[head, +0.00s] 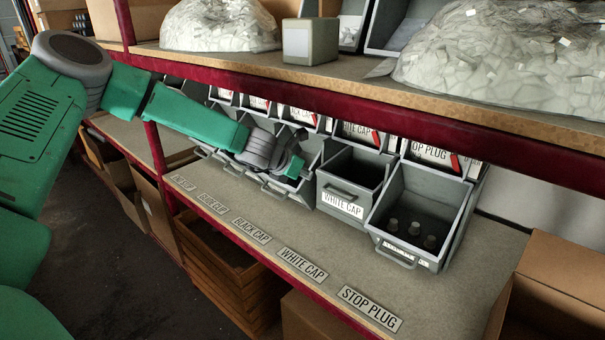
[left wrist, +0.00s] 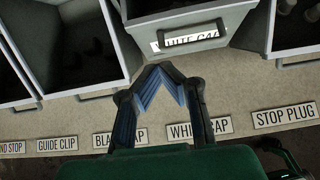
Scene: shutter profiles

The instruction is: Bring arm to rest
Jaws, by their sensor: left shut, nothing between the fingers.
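My left arm, green with grey joints, reaches in from the left in the head view, under the upper shelf. My left gripper (head: 296,165) is in front of the row of grey bins, left of the white cap bin (head: 340,205). In the left wrist view my left gripper (left wrist: 162,72) has its blue-padded fingers together at the tips, with nothing between them. Contact with the bin cannot be told.
The stop plug bin (head: 415,225) holds a few dark plugs. Shelf labels (head: 302,263) line the front edge. The red-edged upper shelf (head: 330,95) runs over the arm, carrying bagged parts (head: 515,55). A cardboard box (head: 555,285) stands right. The shelf before the bins is clear.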

